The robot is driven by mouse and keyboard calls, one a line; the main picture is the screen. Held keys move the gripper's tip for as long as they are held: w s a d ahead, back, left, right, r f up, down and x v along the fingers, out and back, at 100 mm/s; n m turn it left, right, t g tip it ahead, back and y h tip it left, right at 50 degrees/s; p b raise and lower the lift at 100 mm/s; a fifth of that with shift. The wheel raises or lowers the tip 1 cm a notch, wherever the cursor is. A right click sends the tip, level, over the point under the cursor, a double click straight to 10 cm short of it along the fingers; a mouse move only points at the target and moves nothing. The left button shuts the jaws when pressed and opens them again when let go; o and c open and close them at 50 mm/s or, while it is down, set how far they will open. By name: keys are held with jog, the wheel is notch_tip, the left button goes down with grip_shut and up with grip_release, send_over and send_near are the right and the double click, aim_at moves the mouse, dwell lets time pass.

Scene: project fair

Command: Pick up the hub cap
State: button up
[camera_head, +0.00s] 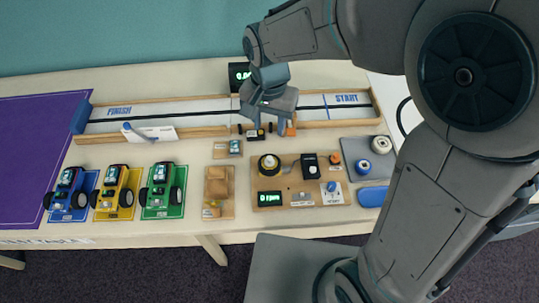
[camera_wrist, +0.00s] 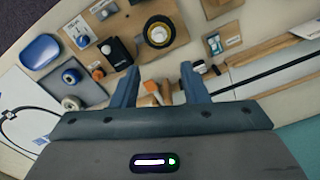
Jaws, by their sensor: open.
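I cannot tell for certain which part is the hub cap. Round candidates are a dark wheel-like part with a pale yellow centre (camera_head: 269,164) on the wooden board, a blue and white round part (camera_head: 363,167) and a white ring (camera_head: 381,144) on the grey mat. In the wrist view they show as the dark round part (camera_wrist: 158,32), the blue round part (camera_wrist: 71,77) and the white ring (camera_wrist: 72,104). My gripper (camera_head: 267,118) is open and empty over the track's near edge. In the wrist view, small orange pieces (camera_wrist: 151,87) show between its fingers (camera_wrist: 159,75).
The wooden board (camera_head: 325,195) carries a green display and a black box. Three toy cars, blue (camera_head: 69,190), yellow (camera_head: 116,190) and green (camera_head: 161,190), stand at left. The walled track (camera_head: 205,112) runs behind. A purple mat (camera_head: 30,150) lies far left.

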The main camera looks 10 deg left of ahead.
aim_at(270, 158)
notch_tip(270, 158, down, 13)
jog(key=shift+f, duration=0.2)
dwell(0.4)
grip_shut()
